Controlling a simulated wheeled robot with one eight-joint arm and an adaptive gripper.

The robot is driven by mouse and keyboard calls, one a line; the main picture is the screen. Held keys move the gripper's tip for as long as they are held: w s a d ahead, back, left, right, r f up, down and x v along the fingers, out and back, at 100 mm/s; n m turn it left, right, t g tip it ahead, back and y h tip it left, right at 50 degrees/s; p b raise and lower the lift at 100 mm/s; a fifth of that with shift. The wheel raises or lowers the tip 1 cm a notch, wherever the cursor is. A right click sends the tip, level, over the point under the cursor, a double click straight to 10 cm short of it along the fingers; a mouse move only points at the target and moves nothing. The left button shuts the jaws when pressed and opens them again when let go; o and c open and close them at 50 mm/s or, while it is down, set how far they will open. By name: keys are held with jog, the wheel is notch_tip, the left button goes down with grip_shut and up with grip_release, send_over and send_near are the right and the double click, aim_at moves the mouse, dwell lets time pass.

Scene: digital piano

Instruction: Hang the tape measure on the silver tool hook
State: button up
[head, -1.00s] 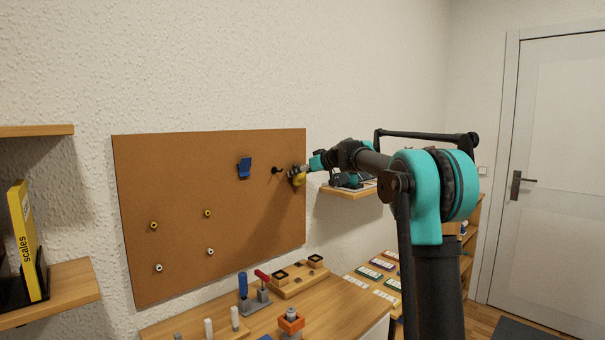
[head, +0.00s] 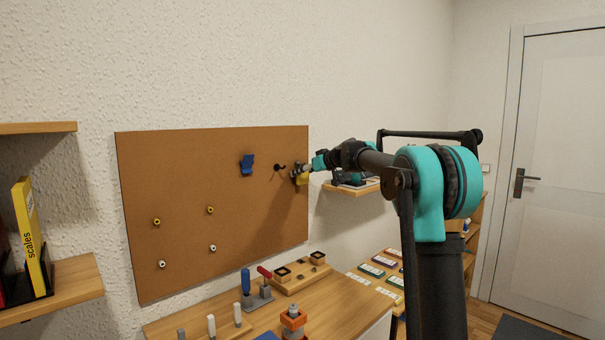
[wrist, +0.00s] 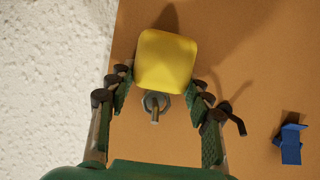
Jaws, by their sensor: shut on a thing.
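The yellow tape measure (head: 302,179) is at the right part of the brown board in the head view. It also shows as a rounded yellow block (wrist: 167,60) in the wrist view. My gripper (wrist: 162,80) is shut on it, with one finger on each side. A silver hook (wrist: 155,108) with a hexagonal base shows between my fingers, just below the tape measure in the wrist view. I cannot tell whether the tape measure touches it. In the head view my gripper (head: 305,170) hides the silver hook.
A black hook (head: 280,167) is close left of my gripper; it shows beside my right finger in the wrist view (wrist: 238,121). A blue hook (head: 247,165) is farther left on the board (head: 180,180). A shelf (head: 352,188) holding tools is to the right. The desk below is crowded.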

jog(key=o, duration=1.4)
jog(key=shift+d, duration=0.1)
jog(key=shift+v, duration=2.45)
jog(key=shift+s, duration=0.1)
